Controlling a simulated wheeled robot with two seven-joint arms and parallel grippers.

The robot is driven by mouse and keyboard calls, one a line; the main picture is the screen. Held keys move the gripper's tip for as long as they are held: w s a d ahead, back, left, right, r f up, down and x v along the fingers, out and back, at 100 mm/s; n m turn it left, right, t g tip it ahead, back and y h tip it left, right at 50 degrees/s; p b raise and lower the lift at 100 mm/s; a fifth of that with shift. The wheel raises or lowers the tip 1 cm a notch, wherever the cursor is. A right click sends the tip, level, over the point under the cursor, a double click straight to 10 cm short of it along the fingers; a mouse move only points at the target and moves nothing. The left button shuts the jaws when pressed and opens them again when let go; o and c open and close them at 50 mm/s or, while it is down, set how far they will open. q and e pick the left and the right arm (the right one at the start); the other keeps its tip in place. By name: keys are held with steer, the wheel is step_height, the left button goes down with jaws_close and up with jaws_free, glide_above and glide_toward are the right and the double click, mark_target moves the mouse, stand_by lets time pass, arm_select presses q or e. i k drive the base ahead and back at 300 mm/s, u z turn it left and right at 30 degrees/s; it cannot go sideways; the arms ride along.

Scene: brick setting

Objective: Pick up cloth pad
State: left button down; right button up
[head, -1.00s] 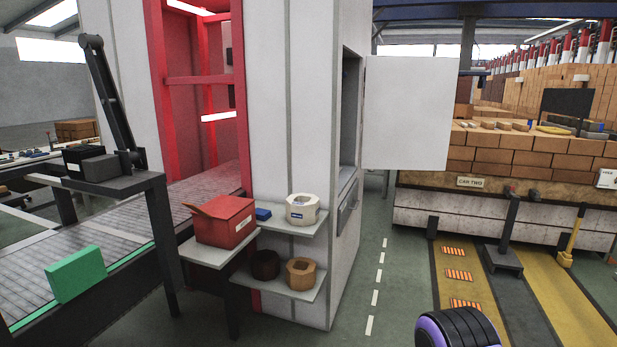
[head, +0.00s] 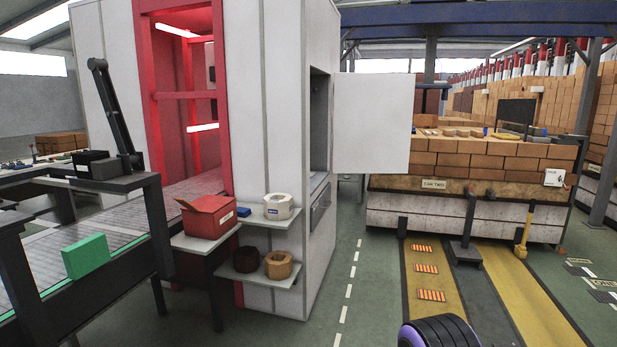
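I cannot single out the cloth pad for certain. A small flat blue item (head: 244,212) lies on the upper side shelf, between a red box and a white roll; it is too small to tell whether it is cloth. Small pieces, including a yellowish one, lie on top of the brick stack on the car labelled CAR TWO (head: 437,184), too far off to make out.
The red box (head: 208,217) stands on a ledge by the white cabinet (head: 270,130). The white roll (head: 278,206) is on the upper shelf, a dark and a brown ring (head: 278,265) below. An open door panel (head: 372,125) juts right. Green floor (head: 375,300) lies clear ahead.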

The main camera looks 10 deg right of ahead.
mark_target(242, 212)
steer(key=z, duration=0.65)
steer(key=i, duration=0.75)
steer(key=z, duration=0.8)
steer(key=i, duration=1.8)
steer(key=u, duration=1.15)
steer(key=i, duration=0.4)
steer(key=u, duration=0.3)
